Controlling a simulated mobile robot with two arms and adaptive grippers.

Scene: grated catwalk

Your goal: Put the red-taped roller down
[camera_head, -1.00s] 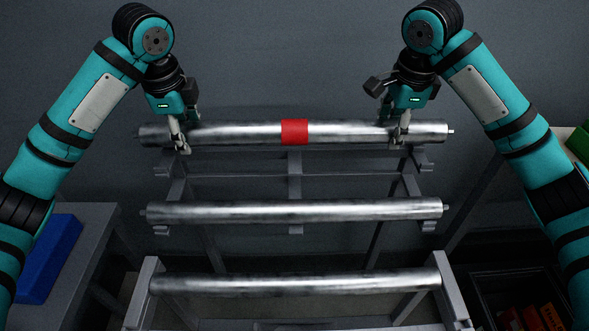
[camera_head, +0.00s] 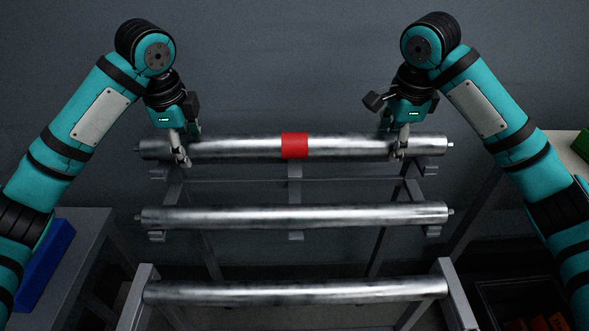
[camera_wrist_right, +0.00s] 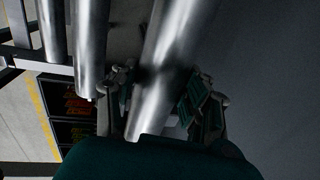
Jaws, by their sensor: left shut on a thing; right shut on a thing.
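The red-taped roller (camera_head: 240,148) is a long silver cylinder with a red band (camera_head: 294,146) around its middle. It lies level across the back of a grey rack (camera_head: 132,297), at the upper brackets (camera_head: 166,172). I cannot tell whether it touches them. My left gripper (camera_head: 182,152) is shut on the roller near its left end. My right gripper (camera_head: 398,145) is shut on it near its right end. In the right wrist view the roller (camera_wrist_right: 172,50) runs between the fingers of my right gripper (camera_wrist_right: 168,98).
Two plain rollers lie parallel on the rack, one in the middle (camera_head: 294,215) and one at the front (camera_head: 295,292). A blue box (camera_head: 44,265) is on a grey table at left. A dark crate (camera_head: 490,290) with orange items is at lower right. A grey wall stands behind.

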